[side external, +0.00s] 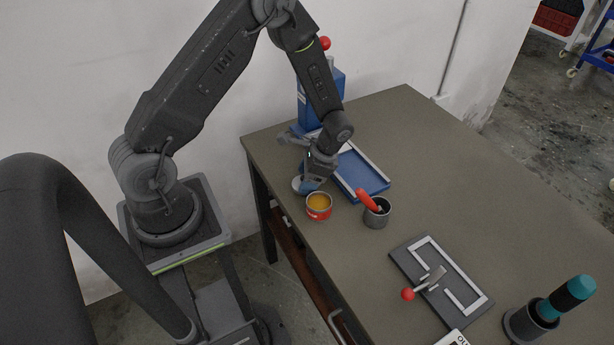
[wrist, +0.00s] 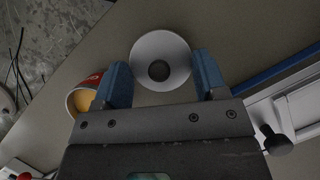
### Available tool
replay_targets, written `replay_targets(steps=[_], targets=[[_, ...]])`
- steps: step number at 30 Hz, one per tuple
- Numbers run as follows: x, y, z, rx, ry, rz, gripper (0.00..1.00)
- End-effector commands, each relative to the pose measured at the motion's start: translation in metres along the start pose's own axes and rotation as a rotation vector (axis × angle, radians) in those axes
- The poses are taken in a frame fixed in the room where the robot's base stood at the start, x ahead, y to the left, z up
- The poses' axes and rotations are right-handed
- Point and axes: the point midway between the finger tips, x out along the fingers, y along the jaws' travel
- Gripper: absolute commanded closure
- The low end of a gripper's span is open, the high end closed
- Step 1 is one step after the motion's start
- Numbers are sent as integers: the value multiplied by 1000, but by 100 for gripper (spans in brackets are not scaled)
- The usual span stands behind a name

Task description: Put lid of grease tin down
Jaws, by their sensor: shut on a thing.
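My gripper (side external: 312,183) is low over the table, just left of and behind the open grease tin. It is shut on the lid (wrist: 150,50), a pale round disc with a dark centre, held between the two blue fingers. The lid's pale edge (side external: 298,186) also shows in the side view, partly hidden by my gripper. I cannot tell whether it touches the tabletop. The red grease tin (side external: 319,213) stands upright and open with yellow grease inside. It shows beside the left finger in the wrist view (wrist: 74,103).
A grey cup (side external: 376,219) holds a red-handled tool (side external: 367,199). A clamp plate (side external: 405,262) and a teal-topped bottle (side external: 568,297) are farther right. The table's left edge is close.

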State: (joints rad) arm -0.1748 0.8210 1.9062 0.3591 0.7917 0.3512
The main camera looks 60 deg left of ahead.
Motion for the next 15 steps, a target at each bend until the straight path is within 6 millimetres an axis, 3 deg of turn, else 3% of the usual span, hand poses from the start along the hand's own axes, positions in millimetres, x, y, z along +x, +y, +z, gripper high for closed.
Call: replay_targets(steps=[15], targets=[[7, 0, -4, -1, 1, -1, 57]])
